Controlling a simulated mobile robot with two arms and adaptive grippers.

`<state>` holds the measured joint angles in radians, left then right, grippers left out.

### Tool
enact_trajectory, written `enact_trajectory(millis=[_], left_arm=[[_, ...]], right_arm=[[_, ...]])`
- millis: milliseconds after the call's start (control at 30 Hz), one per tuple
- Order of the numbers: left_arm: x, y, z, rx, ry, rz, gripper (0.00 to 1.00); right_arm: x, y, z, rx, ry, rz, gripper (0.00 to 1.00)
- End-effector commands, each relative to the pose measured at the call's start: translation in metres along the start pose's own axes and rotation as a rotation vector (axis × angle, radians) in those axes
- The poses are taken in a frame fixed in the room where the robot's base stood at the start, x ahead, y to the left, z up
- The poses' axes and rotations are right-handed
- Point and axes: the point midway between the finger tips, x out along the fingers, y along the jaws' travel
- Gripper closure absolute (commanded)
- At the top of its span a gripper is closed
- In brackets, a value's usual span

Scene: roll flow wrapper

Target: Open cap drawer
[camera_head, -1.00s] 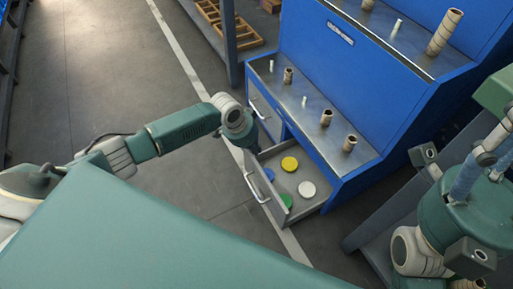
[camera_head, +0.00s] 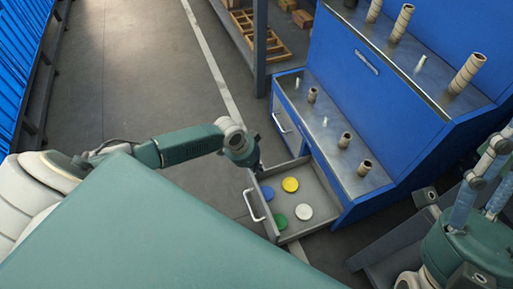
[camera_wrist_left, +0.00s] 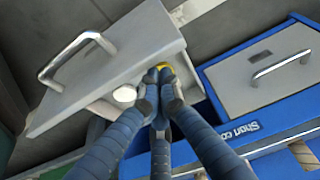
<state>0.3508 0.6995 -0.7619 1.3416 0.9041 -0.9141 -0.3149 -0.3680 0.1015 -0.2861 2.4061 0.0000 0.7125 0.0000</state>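The cap drawer (camera_head: 295,233) is a grey drawer pulled well out of the blue cabinet. Its front carries a bar handle (camera_head: 254,205), also visible in the left wrist view (camera_wrist_left: 77,57). Inside lie a yellow cap (camera_head: 290,184), a blue cap (camera_head: 267,193), a green cap (camera_head: 280,221) and a white cap (camera_head: 304,212). My left gripper (camera_head: 258,167) is at the far front corner of the drawer. In the left wrist view its fingers (camera_wrist_left: 160,74) are drawn together by the front panel's edge, partly hiding the yellow cap. My right gripper (camera_head: 487,165) points upward at the right, partly cut off.
The blue cabinet (camera_head: 365,100) bears several brown tubes on its ledges. A shut neighbouring drawer (camera_wrist_left: 262,75) has its own handle. A shelf with a wooden tray (camera_head: 262,38) stands behind. The grey floor left of the drawer is clear.

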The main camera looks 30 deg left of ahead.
Motion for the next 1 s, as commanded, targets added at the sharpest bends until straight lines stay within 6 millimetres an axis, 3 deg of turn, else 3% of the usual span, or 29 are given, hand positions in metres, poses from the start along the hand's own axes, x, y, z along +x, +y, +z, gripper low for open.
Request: enact_trajectory(millis=[167, 400, 600, 767, 1000], left_arm=[[-0.021, -0.001, 0.001, 0.002, 0.0, -0.002, 1.0], [-0.072, -0.002, 0.001, 0.002, 0.0, -0.003, 1.0], [-0.105, -0.001, 0.001, 0.0, -0.001, -0.002, 1.0], [-0.117, 0.0, 0.001, 0.001, -0.001, 0.0, 1.0], [-0.119, 0.0, 0.001, 0.0, -0.001, 0.001, 1.0]], right_arm=[[0.0, 0.0, 0.0, 0.0, 0.001, 0.0, 0.39], [0.0, 0.0, 0.0, 0.0, 0.001, 0.0, 0.39], [0.0, 0.0, 0.0, 0.0, 0.001, 0.0, 0.39], [0.0, 0.0, 0.0, 0.0, 0.001, 0.0, 0.39], [0.0, 0.0, 0.0, 0.0, 0.001, 0.0, 0.39]])
